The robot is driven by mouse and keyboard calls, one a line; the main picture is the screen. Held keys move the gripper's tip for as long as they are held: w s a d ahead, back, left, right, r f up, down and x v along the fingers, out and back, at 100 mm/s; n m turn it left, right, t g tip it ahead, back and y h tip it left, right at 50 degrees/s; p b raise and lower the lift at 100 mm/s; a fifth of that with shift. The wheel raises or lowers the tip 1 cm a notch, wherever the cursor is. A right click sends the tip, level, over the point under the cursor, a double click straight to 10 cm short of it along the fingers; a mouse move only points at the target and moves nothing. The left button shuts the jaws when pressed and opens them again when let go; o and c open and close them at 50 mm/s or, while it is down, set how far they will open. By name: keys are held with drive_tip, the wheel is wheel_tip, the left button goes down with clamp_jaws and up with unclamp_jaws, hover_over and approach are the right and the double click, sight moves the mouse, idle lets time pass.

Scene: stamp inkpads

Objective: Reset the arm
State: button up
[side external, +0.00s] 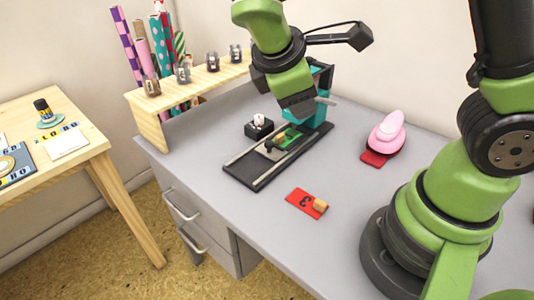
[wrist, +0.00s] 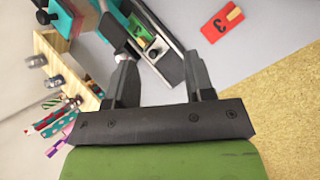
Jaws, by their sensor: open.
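My gripper (side external: 298,104) hangs above the black railed base of a teal press (side external: 323,112). In the wrist view my gripper's two fingers (wrist: 160,62) are wide apart, with nothing between them. A green card (side external: 291,136) with a small wooden block lies on the base. A red card (side external: 299,198) marked 3, with a wooden block at one end, lies on the grey desk, clear of my gripper. The red card also shows in the wrist view (wrist: 214,29). The press is partly hidden behind my gripper in the side view.
A black box (side external: 258,130) with a white top stands beside the base. A pink rounded object (side external: 387,132) sits over a red pad at right. A wooden shelf (side external: 180,97) with small stamps and rolled paper stands behind. The desk front is mostly clear.

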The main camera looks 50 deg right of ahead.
drive_tip(key=s+a+r+m+t+y, duration=0.1)
drive_tip(key=s+r+m+t+y, duration=0.6)
drive_tip(key=s+r+m, duration=0.3)
drive_tip(key=s+m+y, duration=0.1)
drive_tip(key=m, duration=0.2)
drive_tip(key=shift+s+a+r+m+y, duration=0.15)
drive_tip(key=shift+a+r+m+y, duration=0.15)
drive_tip(key=shift+m, duration=0.1)
